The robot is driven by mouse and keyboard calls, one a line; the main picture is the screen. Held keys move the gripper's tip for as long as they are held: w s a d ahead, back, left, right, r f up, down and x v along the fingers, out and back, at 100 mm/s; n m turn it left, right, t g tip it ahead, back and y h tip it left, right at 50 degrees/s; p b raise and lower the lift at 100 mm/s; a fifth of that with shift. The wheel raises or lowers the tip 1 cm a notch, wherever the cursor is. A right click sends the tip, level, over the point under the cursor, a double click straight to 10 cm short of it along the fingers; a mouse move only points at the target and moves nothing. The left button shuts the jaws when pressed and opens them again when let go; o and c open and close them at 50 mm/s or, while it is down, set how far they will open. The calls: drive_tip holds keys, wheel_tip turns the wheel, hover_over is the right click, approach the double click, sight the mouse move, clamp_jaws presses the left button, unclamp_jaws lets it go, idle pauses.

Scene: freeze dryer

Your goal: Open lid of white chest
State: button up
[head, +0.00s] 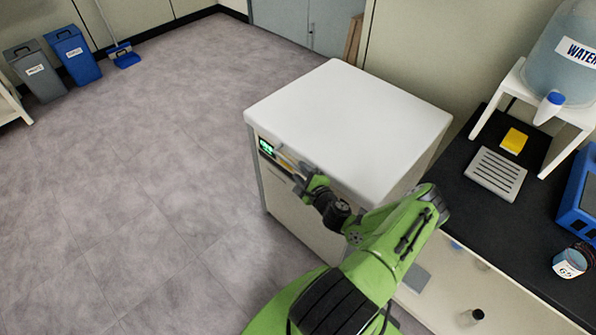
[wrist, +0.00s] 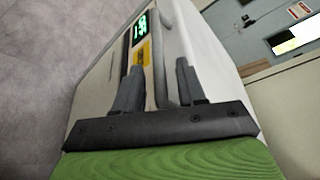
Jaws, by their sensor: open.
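The white chest (head: 340,115) stands on the floor in the middle of the head view, with its flat white lid down. A green-lit display (head: 266,147) is on its front near the left corner. In the wrist view the white lid (wrist: 200,50) is at the right, and the display (wrist: 141,25) and a yellow label (wrist: 142,55) are on the front panel. My gripper (head: 297,168) is at the chest's upper front edge. Its two fingers (wrist: 158,80) are apart, on either side of a grey bar-like edge along the lid front. I cannot tell whether they touch it.
A black counter (head: 470,225) at the right holds a water jug (head: 560,65) on a white stand, a white slotted tray (head: 496,173) and a blue device (head: 580,200). A grey bin (head: 36,72) and a blue bin (head: 73,54) stand far left. The floor left of the chest is clear.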

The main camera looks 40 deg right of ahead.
drive_tip(key=shift+x, duration=1.4)
clamp_jaws()
